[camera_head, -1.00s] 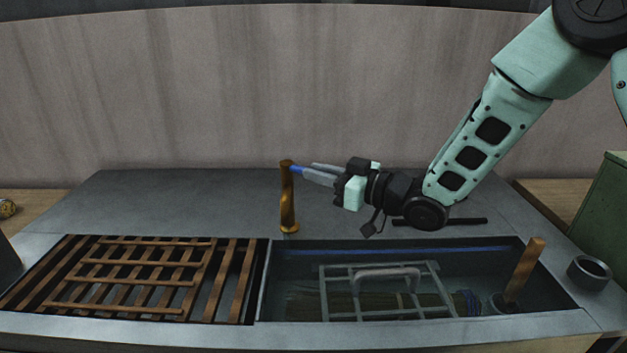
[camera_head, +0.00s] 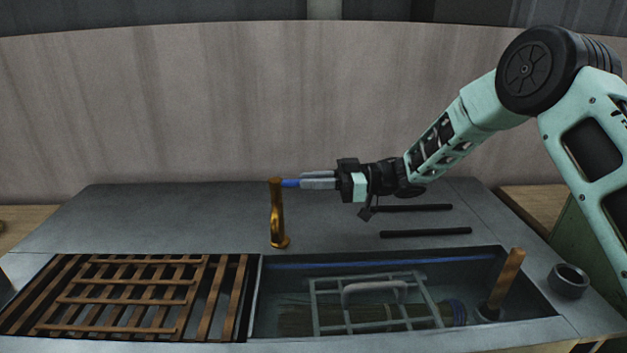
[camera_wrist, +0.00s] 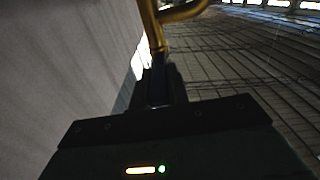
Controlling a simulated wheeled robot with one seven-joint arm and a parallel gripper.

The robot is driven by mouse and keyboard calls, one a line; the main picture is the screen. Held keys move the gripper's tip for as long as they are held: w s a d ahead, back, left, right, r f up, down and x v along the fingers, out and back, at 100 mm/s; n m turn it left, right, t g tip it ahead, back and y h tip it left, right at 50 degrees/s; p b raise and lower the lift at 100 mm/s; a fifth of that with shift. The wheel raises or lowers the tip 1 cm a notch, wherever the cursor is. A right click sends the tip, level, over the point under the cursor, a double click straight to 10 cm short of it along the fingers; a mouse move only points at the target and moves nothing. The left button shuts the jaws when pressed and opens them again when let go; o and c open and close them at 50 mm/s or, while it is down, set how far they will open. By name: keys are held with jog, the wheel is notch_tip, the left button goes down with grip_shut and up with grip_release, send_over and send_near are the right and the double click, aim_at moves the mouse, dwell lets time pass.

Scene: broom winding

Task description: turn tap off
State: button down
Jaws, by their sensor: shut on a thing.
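The brass tap (camera_head: 278,222) stands upright on the grey counter behind the basin. My gripper (camera_head: 288,183) reaches it from the right, and its blue fingertips are at the top of the tap. The fingers are nearly level and shut on the tap's top part. In the wrist view the tap's curved brass piece (camera_wrist: 156,32) shows just beyond the dark fingers (camera_wrist: 162,85). The exact contact is too small and dark to make out. I cannot see whether water runs from it.
The basin (camera_head: 255,300) in front holds a wire rack (camera_head: 316,300), a broom head (camera_head: 295,319) and an upright wooden handle (camera_head: 505,280). A slatted wooden grate (camera_head: 240,300) lies left. Two black bars (camera_head: 425,232) lie behind the basin, and a dark ring (camera_head: 568,280) sits right.

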dwell(0.3)
jog(key=c, duration=1.4)
grip_release()
jog(key=shift+o, duration=0.2)
jog(key=shift+d, duration=0.1)
jog(key=d+b, duration=0.1)
jog(key=d, duration=1.6)
jog(key=shift+s+b, duration=0.15)
jog(key=shift+b, duration=0.25)
jog(key=shift+d, duration=0.1)
